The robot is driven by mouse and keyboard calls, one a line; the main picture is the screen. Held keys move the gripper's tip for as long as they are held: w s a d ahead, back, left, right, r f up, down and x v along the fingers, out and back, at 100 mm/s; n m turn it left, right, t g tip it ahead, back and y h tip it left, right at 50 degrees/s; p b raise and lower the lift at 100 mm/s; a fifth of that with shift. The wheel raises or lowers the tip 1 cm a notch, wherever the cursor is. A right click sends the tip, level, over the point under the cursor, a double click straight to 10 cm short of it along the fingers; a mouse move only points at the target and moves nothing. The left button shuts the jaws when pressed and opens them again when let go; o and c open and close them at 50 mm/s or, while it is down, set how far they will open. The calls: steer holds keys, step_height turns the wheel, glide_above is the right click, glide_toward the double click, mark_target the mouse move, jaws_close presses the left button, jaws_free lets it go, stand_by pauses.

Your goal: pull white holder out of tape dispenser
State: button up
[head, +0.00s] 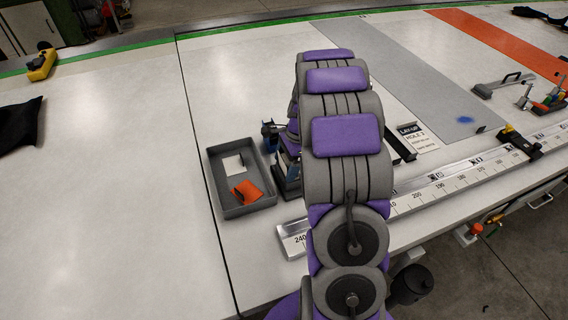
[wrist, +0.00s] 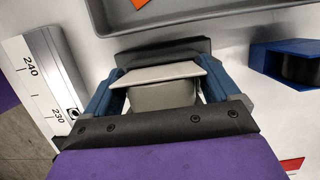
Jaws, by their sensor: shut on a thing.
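My gripper (wrist: 163,72) has blue fingers on either side of the white holder (wrist: 158,78), and it is shut on it. The holder shows as a pale flat plate with a rounded light-grey part below it. The dark tape dispenser (wrist: 165,50) lies directly beyond the holder. I cannot tell whether the holder is still seated in it. In the head view, my arm hides most of the gripper and holder; a dark part of the dispenser (head: 286,186) shows left of the arm.
A grey tray (head: 247,207) with an orange piece and a white piece stands to the left. A blue object with a dark opening (wrist: 287,62) is close on the right in the wrist view. A metal ruler rail (head: 440,190) runs along the table's front edge. The table's left is mostly clear.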

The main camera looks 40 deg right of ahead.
steer(key=shift+d+f, duration=0.15)
steer(key=shift+d, duration=0.4)
steer(key=shift+a, duration=0.1)
steer(key=shift+a+r, duration=0.1)
steer(key=shift+r, duration=0.1)
steer(key=shift+r+p, duration=0.45)
steer(key=shift+p, duration=0.05)
steer(key=shift+r, duration=0.15)
steer(key=shift+r+p, duration=0.3)
steer(key=shift+p, duration=0.1)
steer(key=shift+r+p, duration=1.75)
steer(key=shift+r, duration=0.45)
